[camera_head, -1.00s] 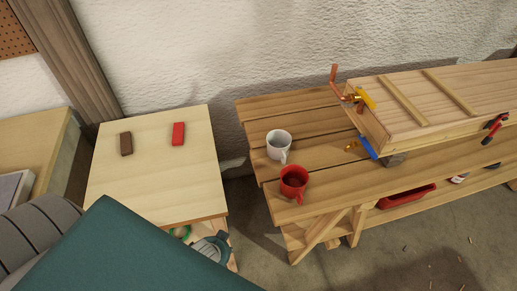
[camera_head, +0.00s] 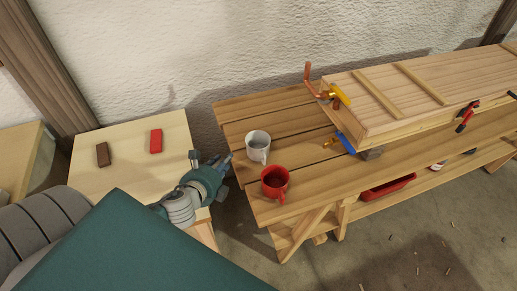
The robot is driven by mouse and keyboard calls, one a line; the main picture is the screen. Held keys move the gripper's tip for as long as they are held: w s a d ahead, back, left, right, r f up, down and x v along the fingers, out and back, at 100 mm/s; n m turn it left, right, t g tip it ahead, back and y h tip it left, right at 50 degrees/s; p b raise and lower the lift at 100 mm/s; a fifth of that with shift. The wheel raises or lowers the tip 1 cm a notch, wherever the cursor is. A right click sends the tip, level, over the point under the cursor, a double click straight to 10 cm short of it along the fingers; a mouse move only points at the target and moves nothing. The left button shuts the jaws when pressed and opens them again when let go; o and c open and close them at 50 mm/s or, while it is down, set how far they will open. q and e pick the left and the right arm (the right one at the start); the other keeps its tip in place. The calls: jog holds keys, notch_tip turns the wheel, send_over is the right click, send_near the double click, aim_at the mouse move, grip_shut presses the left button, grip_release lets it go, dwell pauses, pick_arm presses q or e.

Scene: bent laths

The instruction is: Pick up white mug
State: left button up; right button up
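The white mug (camera_head: 258,146) stands upright near the left end of the slatted wooden bench (camera_head: 240,109), its handle toward the front. A red mug (camera_head: 275,183) stands just in front of it. My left gripper (camera_head: 211,158) is over the right edge of the pale side table, to the left of the white mug and apart from it. Its two fingers are spread, with nothing between them. My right gripper is not in view.
A long wooden box form (camera_head: 420,95) with clamps (camera_head: 468,115) fills the bench's right part. A brown block (camera_head: 103,154) and a red block (camera_head: 156,141) lie on the side table (camera_head: 125,180). A gap separates table and bench.

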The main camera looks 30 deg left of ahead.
aim_at(259, 150)
pick_arm(q)
jog(key=w+m+h, duration=0.1)
jog(key=w+m, duration=0.2)
jog(key=m, duration=0.1)
jog(key=w+m+t+h, duration=0.1)
jog(key=w+m, duration=0.1)
jog(key=m, duration=0.2)
jog(key=w+r+m+h, duration=0.1)
jog(key=w+m, duration=0.2)
jog(key=m, duration=0.1)
jog(key=shift+w+a+r+m+t+h+p, duration=0.1)
jog(key=shift+w+a+m+t+h+p, duration=0.2)
jog(key=shift+m+p, duration=0.1)
jog(key=shift+d+p+x, duration=0.1)
jog(key=shift+p+x, duration=0.25)
jog(key=shift+x, duration=1.15)
jog(key=shift+d+p+x, duration=0.15)
jog(key=shift+p+x, duration=0.15)
jog(key=shift+x, duration=1.15)
jog(key=shift+s, duration=0.1)
jog(key=shift+c, duration=0.4)
grip_shut()
